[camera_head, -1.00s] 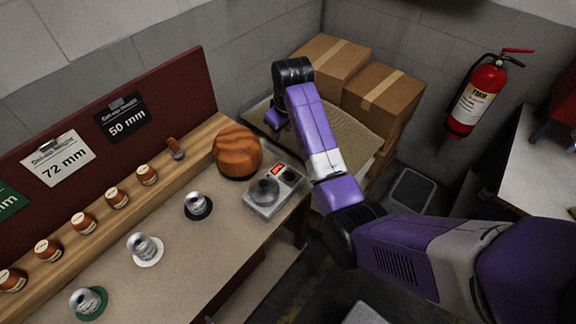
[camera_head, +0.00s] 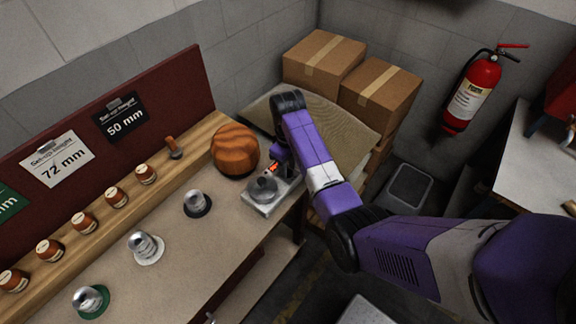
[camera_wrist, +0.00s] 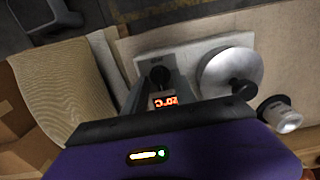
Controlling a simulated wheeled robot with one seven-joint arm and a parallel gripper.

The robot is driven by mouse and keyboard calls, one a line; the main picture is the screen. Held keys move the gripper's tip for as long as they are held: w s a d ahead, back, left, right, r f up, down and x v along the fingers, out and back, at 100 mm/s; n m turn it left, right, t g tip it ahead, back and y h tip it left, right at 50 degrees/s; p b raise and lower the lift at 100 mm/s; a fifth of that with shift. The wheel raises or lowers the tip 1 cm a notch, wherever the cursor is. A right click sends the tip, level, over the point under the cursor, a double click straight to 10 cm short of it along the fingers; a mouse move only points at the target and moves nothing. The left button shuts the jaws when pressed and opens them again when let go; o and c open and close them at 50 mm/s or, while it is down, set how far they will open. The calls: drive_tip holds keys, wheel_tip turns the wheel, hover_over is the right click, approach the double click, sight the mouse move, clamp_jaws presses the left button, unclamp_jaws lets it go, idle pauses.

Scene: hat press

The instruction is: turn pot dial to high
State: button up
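The pot (camera_head: 263,189) is a small grey metal vessel on a light hot-plate unit (camera_head: 258,208) at the right end of the bench. In the wrist view, the pot (camera_wrist: 232,70) is a round silver shape beside a red lit display (camera_wrist: 164,101), seen upside down. A dark round knob, apparently the dial (camera_wrist: 160,75), sits next to the display. Its pointer setting is too small to read. My gripper (camera_head: 281,152) is just above the display and dial end of the unit.
A wooden hat block (camera_head: 235,150) stands close to the left of the unit. Metal pieces on round bases and several small brown jars line the bench to the left. Cardboard boxes (camera_head: 324,62) stand behind. A fire extinguisher (camera_head: 472,92) hangs on the wall at right.

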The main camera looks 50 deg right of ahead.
drive_tip(key=shift+c, duration=0.2)
clamp_jaws()
